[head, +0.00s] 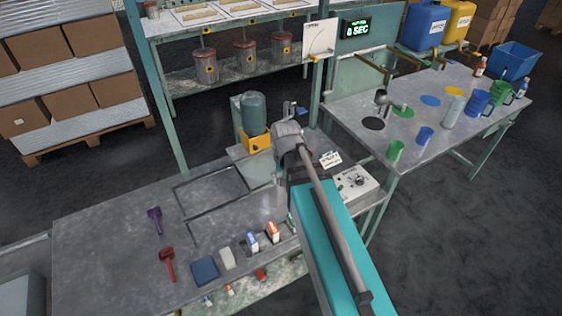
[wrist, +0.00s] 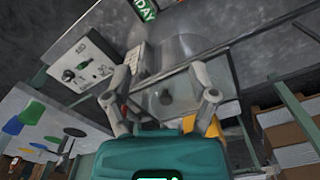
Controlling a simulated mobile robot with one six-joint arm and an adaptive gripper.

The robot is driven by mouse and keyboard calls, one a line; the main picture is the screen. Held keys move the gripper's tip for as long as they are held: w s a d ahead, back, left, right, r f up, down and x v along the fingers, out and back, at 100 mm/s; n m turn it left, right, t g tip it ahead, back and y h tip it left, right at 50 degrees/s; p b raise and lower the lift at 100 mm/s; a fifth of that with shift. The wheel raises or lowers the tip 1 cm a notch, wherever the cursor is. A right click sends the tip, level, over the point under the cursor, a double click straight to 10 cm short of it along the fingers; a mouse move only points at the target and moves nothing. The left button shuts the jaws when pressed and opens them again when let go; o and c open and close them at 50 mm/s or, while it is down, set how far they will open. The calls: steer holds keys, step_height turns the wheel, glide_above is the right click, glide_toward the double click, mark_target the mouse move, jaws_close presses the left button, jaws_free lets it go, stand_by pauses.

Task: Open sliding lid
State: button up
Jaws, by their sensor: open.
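In the wrist view my gripper (wrist: 160,68) has its two grey fingers spread wide apart, with nothing held between them. Beyond and between the fingers is a grey, flat, box-like fixture with a pale edge; a small round knob-like shape (wrist: 166,98) shows on it. This may be the sliding lid, but I cannot tell for certain, nor whether it is open or shut. In the head view my arm comes in from the lower right over the worktable, and hides most of the gripper and what lies under it. A pale panel (head: 262,172) shows just left of the arm.
A dark jar (head: 254,112) stands in a yellow base behind the arm. A control box (head: 356,186) sits at its right. Purple (head: 155,220) and red (head: 167,262) scoops and small boxes lie on the worktable (head: 95,222). Cups stand on the right table.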

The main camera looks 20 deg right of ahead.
steer(key=w+d+r+m+p, duration=0.1)
steer(key=w+m, duration=0.3)
steer(key=w, duration=0.4)
steer(key=w+d+r+m+p, duration=0.2)
steer(key=w+m, duration=0.3)
steer(key=w, duration=0.4)
steer(key=shift+w+d+r, duration=0.2)
steer(key=shift+d+r, duration=0.05)
steer(key=shift+d, duration=0.2)
steer(key=shift+f, duration=0.2)
steer(key=b, duration=1.4)
glide_toward(271, 163)
steer(key=s+d+f, duration=0.1)
steer(key=f, duration=0.1)
steer(key=s+d+f, duration=0.1)
steer(key=s+f, duration=0.1)
steer(key=s+d+f, duration=0.1)
steer(key=f, duration=0.1)
steer(key=shift+s+d, duration=0.25)
steer(key=shift+d, duration=0.05)
steer(key=shift+r, duration=0.1)
jaws_close()
